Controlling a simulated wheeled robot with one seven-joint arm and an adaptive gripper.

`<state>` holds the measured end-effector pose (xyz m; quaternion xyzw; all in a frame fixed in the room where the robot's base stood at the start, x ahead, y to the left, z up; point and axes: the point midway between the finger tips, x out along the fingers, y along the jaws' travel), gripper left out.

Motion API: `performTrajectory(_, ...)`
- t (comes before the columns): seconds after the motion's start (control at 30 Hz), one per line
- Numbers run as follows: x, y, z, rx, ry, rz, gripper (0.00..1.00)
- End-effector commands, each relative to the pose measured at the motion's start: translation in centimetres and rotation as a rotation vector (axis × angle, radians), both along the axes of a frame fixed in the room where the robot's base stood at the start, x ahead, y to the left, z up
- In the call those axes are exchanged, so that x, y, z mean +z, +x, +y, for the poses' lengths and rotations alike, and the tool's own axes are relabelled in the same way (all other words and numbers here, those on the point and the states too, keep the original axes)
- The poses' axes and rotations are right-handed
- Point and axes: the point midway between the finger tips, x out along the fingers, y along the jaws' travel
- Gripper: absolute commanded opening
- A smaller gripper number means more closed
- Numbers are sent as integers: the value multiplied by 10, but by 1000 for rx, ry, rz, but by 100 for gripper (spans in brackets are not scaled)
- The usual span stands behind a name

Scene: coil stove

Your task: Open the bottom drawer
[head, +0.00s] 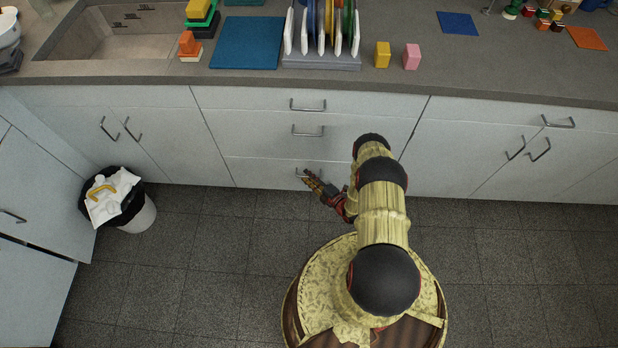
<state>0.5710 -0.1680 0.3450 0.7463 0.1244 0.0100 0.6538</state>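The bottom drawer (258,172) is the lowest of three white drawer fronts in the middle of the counter. It looks shut, flush with the cabinet face. Its metal handle (302,172) shows only in part, with my gripper in front of it. My gripper (309,176) is at the right side of that handle, its fingertips overlapping it in the picture. I cannot tell whether the fingers touch or close around the handle.
Two more drawers with handles (308,105) sit above. A trash bin (138,214) with a black bag stands at the left. A dish rack (321,62) with plates is on the counter (140,68). The tiled floor (215,255) left of my base is clear.

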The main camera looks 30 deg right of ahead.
Motion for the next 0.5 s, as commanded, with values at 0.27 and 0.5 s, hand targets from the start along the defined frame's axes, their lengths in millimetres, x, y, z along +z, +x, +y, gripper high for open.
performTrajectory(0.27,0,0,0,0,0,0,14)
performTrajectory(0.5,0,0,0,0,0,1,0)
